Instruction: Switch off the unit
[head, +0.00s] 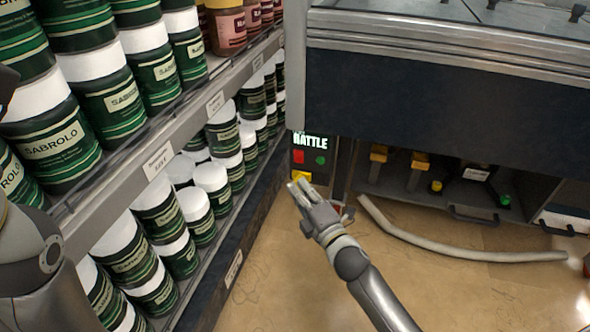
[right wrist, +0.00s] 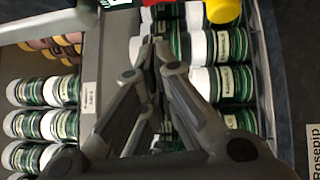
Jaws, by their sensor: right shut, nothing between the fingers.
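The unit is a dark control panel (head: 308,160) on the front of the counter, with a lit sign that seems to read "RATTLE". It has a red button (head: 298,157), a green button (head: 320,160) and a yellow part (head: 302,177) below them. My right gripper (head: 296,187) is shut and empty, its tips just below the yellow part; I cannot tell if they touch. My left gripper is out of the picture.
A shelf rack (head: 222,99) full of green, white-lidded jars (head: 103,95) runs close along the left. A dark counter (head: 440,100) stands behind the right gripper. A pale hose (head: 450,248) lies on the tan floor (head: 470,295). The floor between is clear.

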